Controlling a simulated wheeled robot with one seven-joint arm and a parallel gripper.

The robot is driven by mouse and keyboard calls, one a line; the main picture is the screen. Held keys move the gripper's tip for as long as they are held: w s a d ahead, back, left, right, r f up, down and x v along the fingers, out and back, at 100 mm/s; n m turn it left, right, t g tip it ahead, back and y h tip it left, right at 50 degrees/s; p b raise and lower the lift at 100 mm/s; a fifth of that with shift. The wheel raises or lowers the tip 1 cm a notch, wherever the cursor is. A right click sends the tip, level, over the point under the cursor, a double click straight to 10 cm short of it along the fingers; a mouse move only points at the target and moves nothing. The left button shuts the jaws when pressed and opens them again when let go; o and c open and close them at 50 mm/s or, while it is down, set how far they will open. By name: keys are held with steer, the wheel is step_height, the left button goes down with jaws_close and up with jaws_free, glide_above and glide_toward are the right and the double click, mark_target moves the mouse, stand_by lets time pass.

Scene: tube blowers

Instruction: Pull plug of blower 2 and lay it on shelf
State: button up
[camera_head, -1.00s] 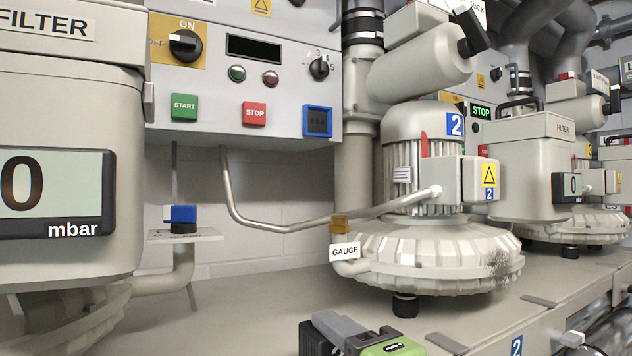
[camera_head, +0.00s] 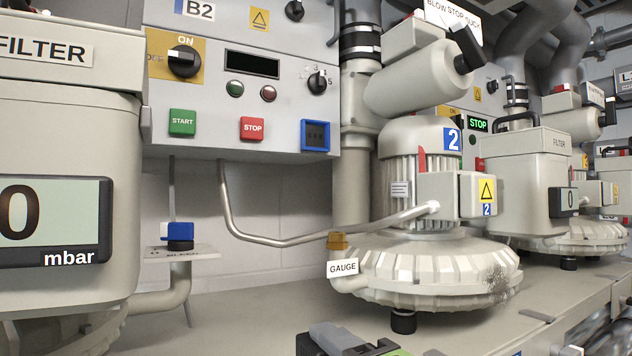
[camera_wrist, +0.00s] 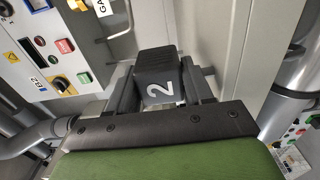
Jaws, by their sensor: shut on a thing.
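Blower 2 (camera_head: 425,270) is a beige ribbed unit in the middle of the head view, with a blue 2 on its motor. It stands on a long beige shelf-like surface (camera_head: 265,315). My gripper (camera_wrist: 160,88) is shut on a black plug (camera_wrist: 155,70) marked with a white 2, between its two dark fingers in the wrist view. In the head view only the top of my gripper (camera_head: 345,342) shows at the bottom edge, in front of the shelf; the plug is not clearly visible there. I cannot tell whether the plug touches a socket.
A control panel (camera_head: 215,85) is on the wall behind. A filter housing with a gauge display (camera_head: 50,222) fills the left. Bare shelf lies left of blower 2.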

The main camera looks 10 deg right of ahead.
steer(key=shift+r+p, duration=1)
steer(key=shift+r, duration=0.75)
steer(key=shift+f, duration=0.1)
steer(key=shift+f+n+b, duration=0.1)
steer(key=shift+n+b, duration=0.3)
steer(key=shift+b, duration=0.3)
steer(key=shift+f+n+b, duration=0.1)
steer(key=shift+n+b, duration=1.05)
steer(key=shift+n, duration=0.05)
steer(key=n, duration=0.4)
steer(key=shift+r, duration=0.25)
steer(key=n, duration=1)
steer(key=shift+n, duration=0.4)
